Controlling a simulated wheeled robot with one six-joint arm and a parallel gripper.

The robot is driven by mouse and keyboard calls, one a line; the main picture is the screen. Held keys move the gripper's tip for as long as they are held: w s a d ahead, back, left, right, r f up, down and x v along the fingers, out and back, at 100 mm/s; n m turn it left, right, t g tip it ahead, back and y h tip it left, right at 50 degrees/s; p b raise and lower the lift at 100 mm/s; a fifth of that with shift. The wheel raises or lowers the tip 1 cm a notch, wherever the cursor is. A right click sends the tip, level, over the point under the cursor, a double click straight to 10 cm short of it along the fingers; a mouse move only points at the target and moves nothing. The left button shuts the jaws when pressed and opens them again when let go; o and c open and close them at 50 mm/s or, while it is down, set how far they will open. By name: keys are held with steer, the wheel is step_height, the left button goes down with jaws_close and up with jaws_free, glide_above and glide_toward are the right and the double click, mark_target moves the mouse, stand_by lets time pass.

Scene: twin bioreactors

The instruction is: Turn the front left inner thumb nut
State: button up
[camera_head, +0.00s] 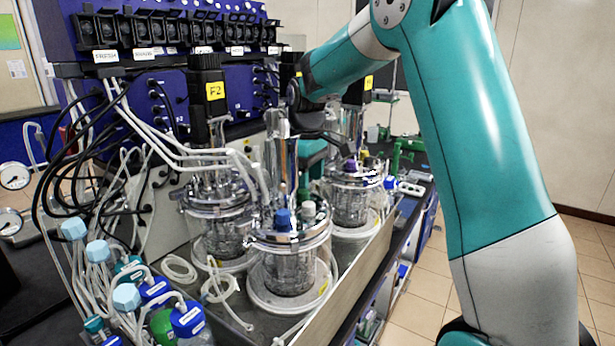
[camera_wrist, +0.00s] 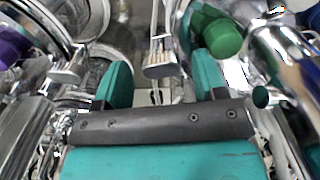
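In the wrist view my gripper (camera_wrist: 163,68) is open, its two teal fingers spread apart. A small metal thumb nut (camera_wrist: 160,70) with a flat grip shows between the fingers, with a visible gap on each side. I cannot tell whether it is level with the fingertips. In the head view my gripper (camera_head: 313,155) is low among the glass vessels, partly hidden behind the front vessel's upright metal parts. The front vessel (camera_head: 290,265) has a metal lid with blue and pale caps. The thumb nuts are too small to tell apart there.
A green cap (camera_wrist: 217,37) is close to the right finger, beside a shiny metal tube (camera_wrist: 285,50). A purple cap (camera_wrist: 12,45) is at the left. The left vessel (camera_head: 222,235) and right vessel (camera_head: 350,205) stand close by. White tubes (camera_head: 185,150) hang at the left.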

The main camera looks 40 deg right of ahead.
step_height(320, 180, up, 17)
steer(key=b, duration=0.2)
steer(key=shift+r, duration=0.2)
stand_by(0.6)
